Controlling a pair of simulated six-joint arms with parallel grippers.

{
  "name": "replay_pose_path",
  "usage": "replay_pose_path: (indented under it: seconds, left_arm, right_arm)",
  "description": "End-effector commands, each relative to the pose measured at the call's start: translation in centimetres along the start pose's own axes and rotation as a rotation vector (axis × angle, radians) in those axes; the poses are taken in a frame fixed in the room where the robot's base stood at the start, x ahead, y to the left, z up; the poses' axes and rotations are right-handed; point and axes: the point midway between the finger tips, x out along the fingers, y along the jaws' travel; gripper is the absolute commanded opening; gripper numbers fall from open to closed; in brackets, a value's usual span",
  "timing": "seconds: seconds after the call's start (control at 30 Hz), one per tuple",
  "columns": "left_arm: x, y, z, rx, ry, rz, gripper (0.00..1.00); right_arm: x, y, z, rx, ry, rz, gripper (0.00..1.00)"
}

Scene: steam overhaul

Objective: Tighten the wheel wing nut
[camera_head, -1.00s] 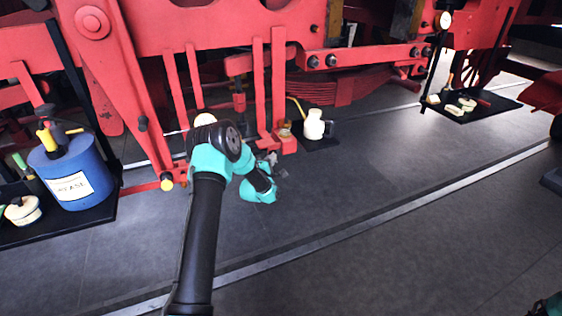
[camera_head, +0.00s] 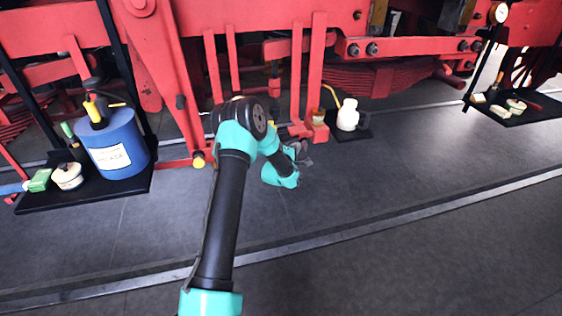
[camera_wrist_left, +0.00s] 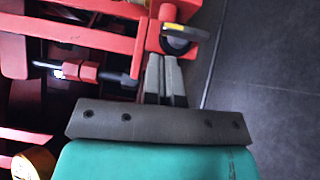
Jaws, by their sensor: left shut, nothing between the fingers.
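My left gripper (camera_head: 300,149) is at the end of the arm reaching over the floor, in front of the red frame's lower edge. In the left wrist view its two grey fingers (camera_wrist_left: 166,72) are together with nothing between them. Just beyond the fingertips is a red block (camera_wrist_left: 153,38) with a dark round part (camera_wrist_left: 178,46) and a yellow piece on it. I cannot clearly make out a wheel wing nut in either view. My right gripper is not in view.
The red locomotive frame (camera_head: 310,70) fills the back. A white oil can (camera_head: 348,115) stands right of the gripper. A blue can (camera_head: 115,148) stands on a black tray (camera_head: 95,198) at left. Another black tray (camera_head: 535,112) is at far right. The front floor is clear.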

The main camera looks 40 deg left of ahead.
Motion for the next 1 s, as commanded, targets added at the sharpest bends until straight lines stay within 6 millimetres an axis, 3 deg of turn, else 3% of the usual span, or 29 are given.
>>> replay_pose_path:
  seconds: [0.5,0.7,1.0]
  left_arm:
    - [-9.1,-0.2,-0.6,-0.003,0.003,-0.008,0.0]
    - [-10.5,-0.2,-0.5,-0.003,0.002,-0.007,0.0]
    - [-10.6,-0.2,-0.5,-0.003,0.003,-0.007,0.0]
  right_arm:
    - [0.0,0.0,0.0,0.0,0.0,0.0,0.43]
    - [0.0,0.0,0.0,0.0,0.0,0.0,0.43]
    - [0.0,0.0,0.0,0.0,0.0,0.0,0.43]
